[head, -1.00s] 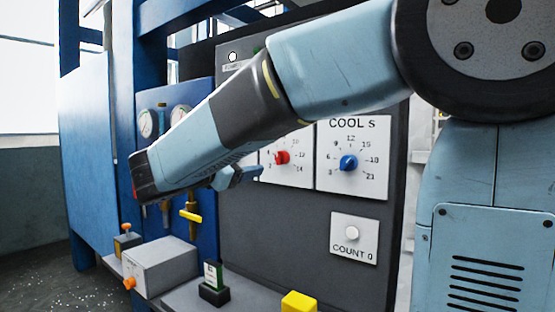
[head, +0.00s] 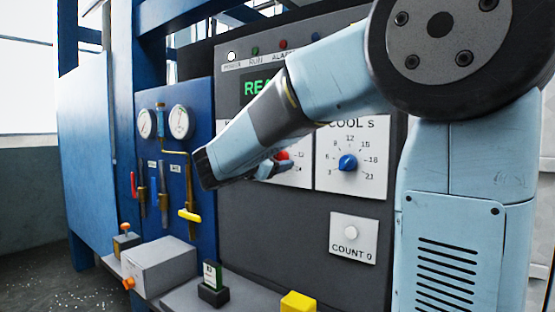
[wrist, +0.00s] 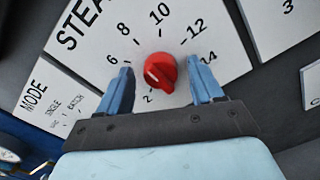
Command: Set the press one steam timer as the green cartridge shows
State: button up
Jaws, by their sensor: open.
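The steam timer's red knob (wrist: 160,70) sits on a white dial plate (wrist: 85,65) with numbers 6 to 14 visible and a 2 below. My gripper (wrist: 159,66) is open, one blue finger on each side of the knob, with gaps visible. In the head view my gripper (head: 268,170) is in front of the dial, partly covering the red knob (head: 283,155). The green cartridge (head: 212,272) stands upright in a black holder (head: 213,296); its white label is too small to read.
The blue COOL knob (head: 348,163) is right of the steam dial, with a COUNT button (head: 352,232) below. A MODE plate (wrist: 55,100) is to the left. Gauges and a yellow-handled valve (head: 189,215) are left of my arm. A yellow block (head: 298,302) lies on the ledge.

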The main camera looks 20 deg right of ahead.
jog(key=shift+c, duration=0.5)
jog(key=c, duration=0.9)
jog(key=shift+d, duration=0.15)
jog(key=shift+c, duration=0.3)
jog(key=shift+m, duration=1.1)
jog(key=shift+f+m, duration=0.1)
jog(key=shift+m, duration=2.7)
jog(key=shift+f, duration=0.1)
